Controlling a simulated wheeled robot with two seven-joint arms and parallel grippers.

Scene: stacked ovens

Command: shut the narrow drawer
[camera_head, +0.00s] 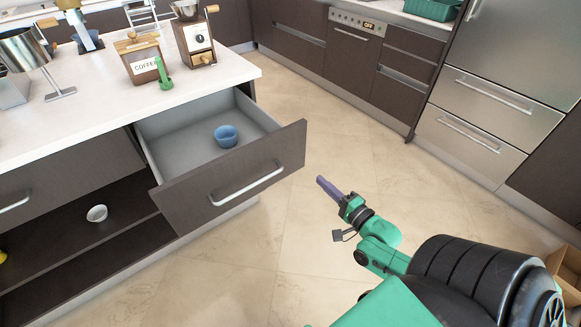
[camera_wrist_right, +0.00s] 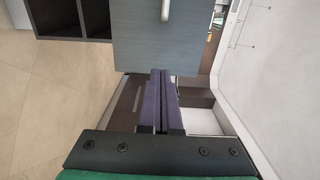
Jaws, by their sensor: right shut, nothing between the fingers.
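The narrow drawer (camera_head: 235,178) stands pulled out from the island, with a dark front and a pale bar handle (camera_head: 247,184). A small blue bowl (camera_head: 226,136) sits inside it. My right gripper (camera_head: 323,183) is shut and empty, to the right of the drawer front and apart from it in the head view. In the right wrist view its purple fingers (camera_wrist_right: 158,98) are together, pointing towards the drawer front (camera_wrist_right: 160,38), whose handle (camera_wrist_right: 166,10) shows at the top edge. My left gripper is not in view.
The white countertop (camera_head: 95,98) carries a coffee box (camera_head: 141,60), a grinder (camera_head: 197,42) and other items. An open shelf below holds a white bowl (camera_head: 97,213). Cabinets and a steel fridge (camera_head: 485,105) stand across clear tiled floor. A cardboard box (camera_head: 567,270) is at the right.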

